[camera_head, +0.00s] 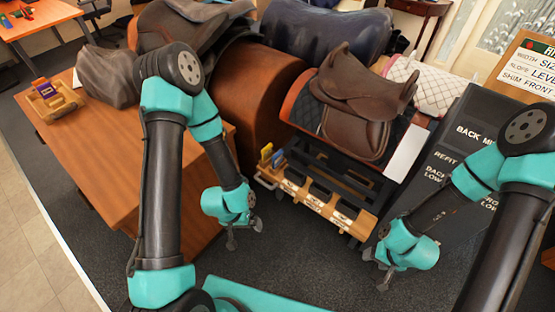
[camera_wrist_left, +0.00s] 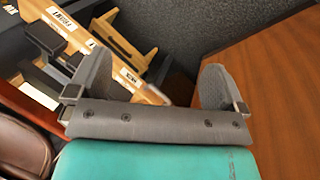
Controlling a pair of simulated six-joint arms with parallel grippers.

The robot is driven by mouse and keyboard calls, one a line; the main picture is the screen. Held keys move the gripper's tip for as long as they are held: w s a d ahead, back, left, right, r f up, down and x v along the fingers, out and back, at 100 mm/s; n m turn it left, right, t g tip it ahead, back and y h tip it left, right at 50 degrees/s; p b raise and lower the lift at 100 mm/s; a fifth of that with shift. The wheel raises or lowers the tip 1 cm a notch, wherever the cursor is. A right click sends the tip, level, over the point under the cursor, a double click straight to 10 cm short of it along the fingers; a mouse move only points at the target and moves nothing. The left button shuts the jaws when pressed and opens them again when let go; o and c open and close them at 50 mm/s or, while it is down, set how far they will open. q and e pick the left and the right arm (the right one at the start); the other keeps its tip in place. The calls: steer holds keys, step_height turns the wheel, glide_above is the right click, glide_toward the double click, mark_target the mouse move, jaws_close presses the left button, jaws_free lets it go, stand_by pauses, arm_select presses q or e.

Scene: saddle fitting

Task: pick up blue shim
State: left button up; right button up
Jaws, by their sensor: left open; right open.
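A small blue piece (camera_head: 278,157), which looks like the blue shim, stands upright beside a yellow piece (camera_head: 266,152) at the left end of a low wooden rack (camera_head: 320,205) in the head view. My left gripper (camera_head: 244,236) hangs open and empty over the dark floor, below and left of the rack, apart from the blue piece. In the left wrist view its two fingers (camera_wrist_left: 156,66) are spread with nothing between them; I cannot make out the blue piece there. My right gripper (camera_head: 375,270) is open and empty, right of the rack's front.
A brown saddle (camera_head: 365,100) sits on a stand behind the rack. A dark lettered board (camera_head: 455,150) stands at right. The carpet (camera_head: 290,260) between my grippers is clear.

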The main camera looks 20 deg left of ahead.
arm_select(q)
steer(key=shift+o, duration=0.3)
steer(key=w+d+f+n, duration=0.15)
steer(key=w+n, duration=0.35)
steer(key=w, duration=1.6)
steer(key=w+r+n+y, duration=0.2)
steer(key=w+r, duration=0.3)
steer(key=w, duration=0.4)
steer(key=w+a+r+n+y, duration=0.1)
steer(key=w+r+n, duration=0.3)
steer(key=w, duration=0.5)
steer(key=shift+w+a+r+n+g+y, duration=0.25)
steer(key=shift+w+r+n+g+y, duration=0.15)
steer(key=shift+r, duration=0.05)
steer(key=shift+f, duration=0.1)
glide_above(278, 161)
steer(key=a, duration=0.1)
steer(key=f, duration=1.2)
steer(key=shift+w, duration=0.3)
